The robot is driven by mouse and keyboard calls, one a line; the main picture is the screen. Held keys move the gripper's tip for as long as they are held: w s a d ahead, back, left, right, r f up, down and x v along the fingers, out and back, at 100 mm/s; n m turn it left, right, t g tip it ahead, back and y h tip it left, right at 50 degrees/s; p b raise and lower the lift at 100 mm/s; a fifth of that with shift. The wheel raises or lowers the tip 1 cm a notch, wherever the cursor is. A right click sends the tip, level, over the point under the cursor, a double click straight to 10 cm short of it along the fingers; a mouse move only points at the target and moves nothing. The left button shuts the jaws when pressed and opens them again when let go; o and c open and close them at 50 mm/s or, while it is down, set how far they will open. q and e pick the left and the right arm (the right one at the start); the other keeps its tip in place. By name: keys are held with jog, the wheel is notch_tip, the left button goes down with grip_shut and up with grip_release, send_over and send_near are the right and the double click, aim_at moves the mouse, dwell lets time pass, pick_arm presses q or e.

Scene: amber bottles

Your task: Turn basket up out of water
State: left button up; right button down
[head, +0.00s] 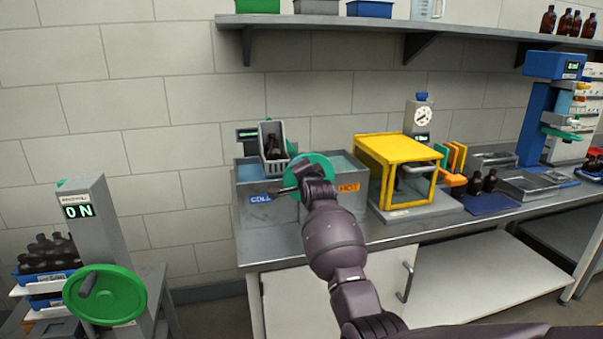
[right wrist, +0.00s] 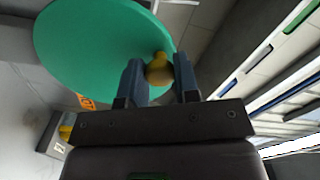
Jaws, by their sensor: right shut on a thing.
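A grey basket (head: 264,137) with dark amber bottles in it shows above the water baths in the head view, near the back of the cold side. The cold bath (head: 247,173) is on the left and the hot bath, partly hidden, is on the right. A green handwheel (head: 322,160) stands in front of them. My right gripper (head: 297,181) is at the wheel. In the right wrist view its two fingers are closed around a brass knob (right wrist: 159,69) on the green wheel (right wrist: 95,45). The basket's lower end is hidden. My left gripper is not in view.
A yellow-framed box (head: 385,140) stands right of the baths on the steel bench. A grey ON unit with another green wheel (head: 122,292) is at lower left, beside crated bottles (head: 48,252). A shelf (head: 400,27) runs above.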

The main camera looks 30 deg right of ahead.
aim_at(311, 159)
jog(key=shift+s+d+r+m+p, duration=0.15)
jog(key=shift+d+r+m+p, duration=0.15)
jog(key=shift+d+m+p, duration=0.5)
jog(key=shift+s+d+r+m+p, duration=0.1)
jog(key=shift+d+r+m+p, duration=0.2)
jog(key=shift+m, duration=0.9)
jog(key=shift+s+d+r+m+p, duration=0.15)
jog(key=shift+d+r+m+p, duration=0.1)
jog(key=shift+d+m+p, duration=0.6)
jog(key=shift+m, duration=0.45)
jog(key=c, duration=0.9)
grip_release()
jog(key=shift+f, duration=0.15)
jog(key=shift+o, duration=0.2)
jog(key=shift+a, duration=0.1)
jog(key=shift+a+f, duration=0.1)
jog(key=shift+s, duration=0.15)
